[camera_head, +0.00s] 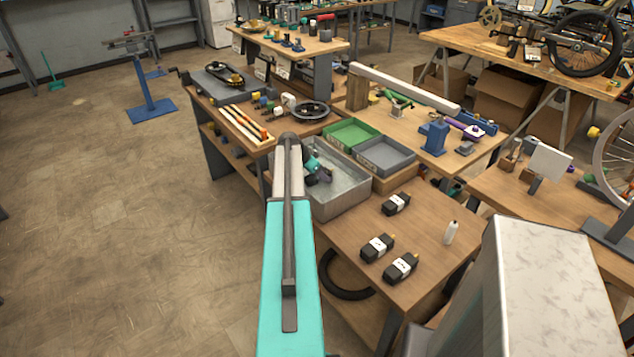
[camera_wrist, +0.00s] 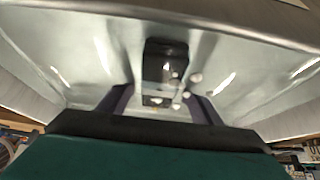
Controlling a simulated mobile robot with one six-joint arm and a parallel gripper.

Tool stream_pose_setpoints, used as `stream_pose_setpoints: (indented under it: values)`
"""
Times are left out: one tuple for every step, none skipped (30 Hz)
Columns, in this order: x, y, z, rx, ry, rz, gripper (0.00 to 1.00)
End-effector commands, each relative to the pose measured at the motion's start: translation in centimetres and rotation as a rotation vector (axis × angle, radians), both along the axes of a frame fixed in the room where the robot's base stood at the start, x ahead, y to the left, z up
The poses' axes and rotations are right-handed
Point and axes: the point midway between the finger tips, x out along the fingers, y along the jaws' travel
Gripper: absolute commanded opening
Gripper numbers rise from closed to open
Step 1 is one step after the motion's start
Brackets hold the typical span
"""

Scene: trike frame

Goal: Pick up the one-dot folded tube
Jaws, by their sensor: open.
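In the wrist view a dark block (camera_wrist: 165,62), like a folded tube, lies in a pale metal tub, with a small pale patch at its near end. I cannot read any dots on it. My gripper (camera_wrist: 162,99) is open, with one dark purple finger on each side of the block's near end; I cannot tell whether they touch it. In the head view my gripper (camera_head: 318,171) is down inside the grey tub (camera_head: 345,206), and the block is not clear there. Three black folded tubes (camera_head: 397,204) (camera_head: 377,247) (camera_head: 400,268) with white labels lie on the wooden table; their dots are too small to read.
The tub's walls surround my gripper closely. Several small pale round things (camera_wrist: 187,92) show beside the block. Green (camera_head: 352,135) and grey trays (camera_head: 386,156) stand behind the tub.

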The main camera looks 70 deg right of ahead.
Motion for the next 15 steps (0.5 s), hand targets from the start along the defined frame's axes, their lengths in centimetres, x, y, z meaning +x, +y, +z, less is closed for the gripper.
stream_pose_setpoints:
  values:
    - [0.02, 0.01, 0.01, 0.0, 0.0, 0.0, 0.59]
    - [0.02, 0.01, 0.01, 0.0, 0.0, 0.0, 0.57]
    - [0.03, 0.01, 0.01, 0.0, 0.0, 0.0, 0.5]
    - [0.03, 0.02, 0.01, 0.0, 0.0, 0.0, 0.45]
    - [0.03, 0.02, 0.01, 0.0, 0.0, 0.0, 0.4]
    - [0.03, 0.02, 0.01, 0.0, 0.0, 0.0, 0.33]
    - [0.05, 0.02, 0.01, 0.0, 0.0, 0.0, 0.28]
    - [0.05, 0.02, 0.01, 0.0, 0.0, 0.0, 0.23]
    - [0.06, 0.02, 0.02, 0.0, 0.0, 0.0, 0.17]
    - [0.06, 0.02, 0.01, 0.0, 0.0, 0.0, 0.11]
    - [0.06, 0.01, 0.05, 0.0, 0.0, 0.001, 0.11]
    - [0.07, 0.0, 0.05, 0.0, 0.0, 0.001, 0.11]
    - [0.08, 0.01, 0.04, 0.0, 0.0, 0.001, 0.11]
    - [0.08, 0.01, 0.05, 0.0, 0.0, 0.001, 0.11]
    - [0.08, 0.01, 0.05, 0.0, 0.0, 0.001, 0.11]
